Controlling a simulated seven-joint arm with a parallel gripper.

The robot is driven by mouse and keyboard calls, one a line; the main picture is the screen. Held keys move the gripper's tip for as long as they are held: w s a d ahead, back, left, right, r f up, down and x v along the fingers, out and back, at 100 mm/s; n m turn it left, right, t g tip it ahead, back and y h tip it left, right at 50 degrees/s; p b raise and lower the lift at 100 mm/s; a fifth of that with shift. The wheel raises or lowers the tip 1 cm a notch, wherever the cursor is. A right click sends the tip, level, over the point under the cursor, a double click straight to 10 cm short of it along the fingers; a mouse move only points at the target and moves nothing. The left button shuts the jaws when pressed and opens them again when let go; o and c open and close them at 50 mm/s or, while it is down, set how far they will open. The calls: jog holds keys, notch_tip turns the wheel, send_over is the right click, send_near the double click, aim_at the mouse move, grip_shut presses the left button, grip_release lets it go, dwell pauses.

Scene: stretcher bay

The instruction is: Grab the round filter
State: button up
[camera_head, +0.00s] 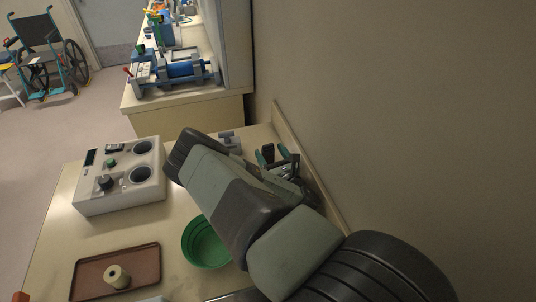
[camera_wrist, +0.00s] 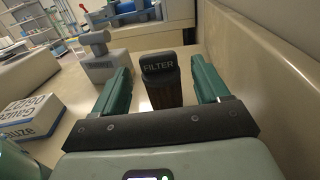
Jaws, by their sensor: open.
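A dark filter (camera_wrist: 161,80) with a black cap marked "FILTER" and a brown ribbed body stands upright on the counter in the wrist view. Its lower end is hidden behind the dark bar of my gripper. My gripper (camera_wrist: 160,68) is open, with one green finger to the left of the filter and one to the right. Gaps show between the filter and both fingers, and nothing is held. In the head view my gripper (camera_head: 275,154) is over the back right of the counter near the wall, and my arm covers much of that area; I cannot make out the filter there.
A grey block with a knob (camera_wrist: 104,62) stands left of the filter, and a gauze box (camera_wrist: 32,118) lies nearer left. The wall (camera_wrist: 255,75) is close on the right. A white device (camera_head: 122,184), green bowl (camera_head: 203,247) and brown tray (camera_head: 88,284) share the counter.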

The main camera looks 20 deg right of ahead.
jog(key=shift+w+a, duration=0.15)
jog(key=shift+w, duration=1.2)
jog(key=c, duration=1)
